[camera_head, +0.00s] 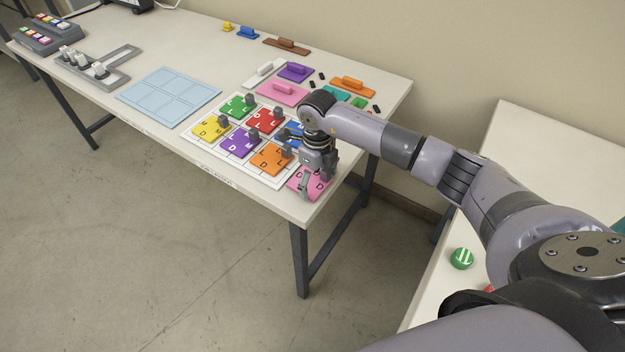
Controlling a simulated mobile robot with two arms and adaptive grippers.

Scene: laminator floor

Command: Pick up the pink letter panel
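The pink letter panel (318,187) lies at the front right corner of the white letter board (192,136), near the table's front edge. Dark letters show on it, partly covered. My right gripper (314,184) points down right over this panel. Its two fingers look spread apart, one on the left and one on the right. The panel's knob is hidden by the gripper, and I cannot tell whether the fingers touch it. My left gripper is not in view.
Green (236,106), red (262,120), yellow (211,128), purple (240,144), orange (270,159) and partly hidden blue (290,134) panels sit close by with grey knobs. A plain pink panel with a handle (283,94) lies behind. A blue grid mat (168,97) is left.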

